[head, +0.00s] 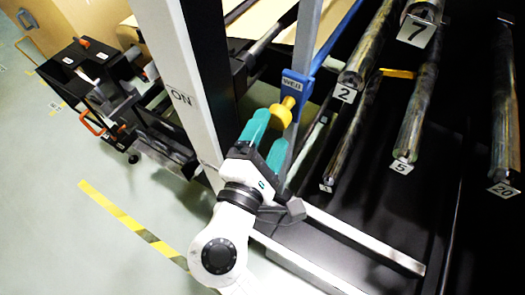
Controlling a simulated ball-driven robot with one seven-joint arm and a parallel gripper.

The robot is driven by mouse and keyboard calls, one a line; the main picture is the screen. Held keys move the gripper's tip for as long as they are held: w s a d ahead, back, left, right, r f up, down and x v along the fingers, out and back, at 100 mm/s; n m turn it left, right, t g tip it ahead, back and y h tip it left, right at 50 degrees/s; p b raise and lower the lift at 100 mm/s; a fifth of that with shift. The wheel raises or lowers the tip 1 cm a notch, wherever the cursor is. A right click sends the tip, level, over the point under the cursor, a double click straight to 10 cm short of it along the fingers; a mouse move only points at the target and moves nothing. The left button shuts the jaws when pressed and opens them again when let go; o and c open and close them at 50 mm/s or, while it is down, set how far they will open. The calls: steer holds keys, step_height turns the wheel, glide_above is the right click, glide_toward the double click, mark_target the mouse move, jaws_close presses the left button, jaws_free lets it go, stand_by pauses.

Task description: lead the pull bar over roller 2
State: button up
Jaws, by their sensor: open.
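The pull bar (337,45) appears to be the blue bar along the edge of the brown paper web. At its near end is a blue block (296,84) marked "WEB" with a yellow knob (281,112). My gripper (268,128) has two teal fingers, spread open, with their tips close to the knob. I cannot tell whether they touch it or have it between them. Roller 2 (366,50) is the dark, shiny roller with the "2" tag, to the right of the blue block and apart from it.
Brown paper (255,18) lies behind the grey upright. Roller 5 (417,110), roller 7 (426,12) and a roller at far right (503,110) stand further right. A light upright post (183,75) is left of my gripper. The floor at left, with striped tape (130,222), is mostly free.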

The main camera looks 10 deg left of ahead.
mark_target(275, 123)
steer(key=shift+w+d+b, duration=0.15)
steer(key=shift+w+d, duration=0.05)
steer(key=shift+w, duration=0.75)
steer(key=shift+w+d+b, duration=0.1)
steer(key=shift+w+d, duration=0.05)
steer(key=shift+w, duration=0.85)
steer(key=shift+w+d+b, duration=0.15)
steer(key=shift+w+d, duration=0.05)
steer(key=shift+w, duration=0.75)
steer(key=shift+c, duration=0.3)
steer(key=c, duration=1.3)
steer(key=s+d+r+p, duration=0.3)
steer(key=d+r+p, duration=0.1)
steer(key=d, duration=0.4)
steer(key=shift+d+r+p, duration=0.15)
steer(key=shift+r+p, duration=0.15)
steer(key=shift+p, duration=0.6)
